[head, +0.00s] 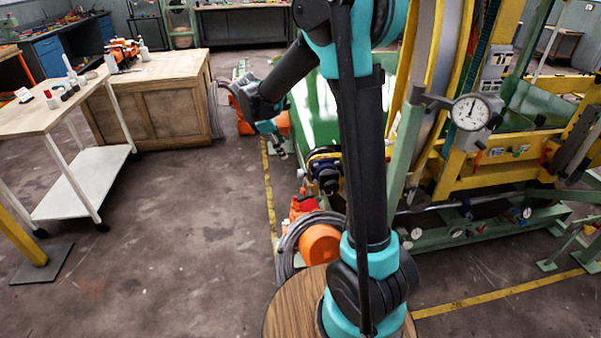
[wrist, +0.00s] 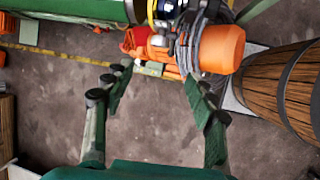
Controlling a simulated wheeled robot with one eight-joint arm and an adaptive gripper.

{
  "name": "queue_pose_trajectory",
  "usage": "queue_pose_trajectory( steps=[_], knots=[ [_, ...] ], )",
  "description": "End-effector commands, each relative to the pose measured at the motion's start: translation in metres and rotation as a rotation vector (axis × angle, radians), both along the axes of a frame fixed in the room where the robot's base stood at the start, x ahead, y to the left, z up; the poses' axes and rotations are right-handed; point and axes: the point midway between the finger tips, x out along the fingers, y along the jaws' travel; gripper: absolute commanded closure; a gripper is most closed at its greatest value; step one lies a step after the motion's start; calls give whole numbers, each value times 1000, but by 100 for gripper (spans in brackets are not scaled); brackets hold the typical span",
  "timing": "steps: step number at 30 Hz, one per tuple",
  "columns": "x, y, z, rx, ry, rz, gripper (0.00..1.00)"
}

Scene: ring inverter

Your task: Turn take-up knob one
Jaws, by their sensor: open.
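A round black, knob-like part (head: 328,182) sits on the end of the green machine (head: 316,110), in front of a yellow-and-blue rim. I cannot tell whether it is take-up knob one. A similar rimmed part (wrist: 163,10) is cut off at the top of the wrist view.
An orange motor (head: 320,244) with a cable coil (head: 286,262) lies below the green machine, beside a wooden barrel (head: 290,302). A yellow frame with a dial gauge (head: 470,112) stands right. A wooden cabinet (head: 155,105) and white cart (head: 85,185) stand left. The floor between is clear.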

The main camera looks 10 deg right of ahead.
Motion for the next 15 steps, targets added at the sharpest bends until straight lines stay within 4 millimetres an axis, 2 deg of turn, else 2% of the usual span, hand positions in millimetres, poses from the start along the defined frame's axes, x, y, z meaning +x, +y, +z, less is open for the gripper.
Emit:
queue_pose_trajectory(
  steps=[15],
  knots=[
    [18, -38, -88, -1, -1, -5, 43]
  ],
)
